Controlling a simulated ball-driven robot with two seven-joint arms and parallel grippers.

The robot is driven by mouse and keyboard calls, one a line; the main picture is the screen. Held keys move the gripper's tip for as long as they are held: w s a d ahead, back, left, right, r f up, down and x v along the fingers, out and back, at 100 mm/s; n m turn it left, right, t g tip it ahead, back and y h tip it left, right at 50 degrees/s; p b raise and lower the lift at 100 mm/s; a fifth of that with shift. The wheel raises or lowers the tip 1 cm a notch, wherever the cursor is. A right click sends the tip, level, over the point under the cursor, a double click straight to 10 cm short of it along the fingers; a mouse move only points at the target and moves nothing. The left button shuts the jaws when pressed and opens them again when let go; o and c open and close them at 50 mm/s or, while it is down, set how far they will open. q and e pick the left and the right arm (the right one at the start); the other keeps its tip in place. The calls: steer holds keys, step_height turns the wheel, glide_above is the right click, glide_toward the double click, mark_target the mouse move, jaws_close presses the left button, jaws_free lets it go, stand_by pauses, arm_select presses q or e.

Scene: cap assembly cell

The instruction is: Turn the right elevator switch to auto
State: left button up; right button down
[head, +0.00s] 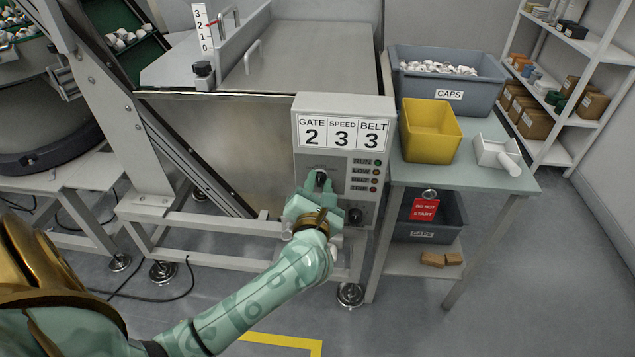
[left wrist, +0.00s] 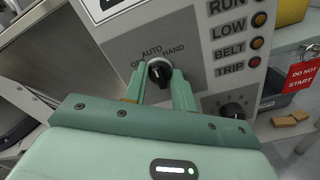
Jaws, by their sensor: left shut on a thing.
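The grey control box (head: 341,105) stands at the front of the elevator and reads GATE 2, SPEED 3, BELT 3. Its black selector switch (head: 320,177) also shows in the left wrist view (left wrist: 159,73), below the words OFF, AUTO and HAND. My left gripper (head: 318,187) is at the box, its fingers on either side of the switch knob and shut on it. The knob stands roughly upright below AUTO in the left wrist view, but its exact pointer position is hard to tell. My right gripper is not in view.
A red DO NOT START tag (head: 424,209) hangs by the side table (head: 465,180). The table bears a caps bin (head: 420,80), a yellow bin (head: 430,135) and a white scoop (head: 495,152).

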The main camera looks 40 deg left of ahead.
arm_select(q)
steer(key=shift+f, duration=0.1)
steer(key=o, duration=1)
steer(key=p+v, duration=0.3)
steer(key=v, duration=1.3)
steer(key=shift+s, duration=0.25)
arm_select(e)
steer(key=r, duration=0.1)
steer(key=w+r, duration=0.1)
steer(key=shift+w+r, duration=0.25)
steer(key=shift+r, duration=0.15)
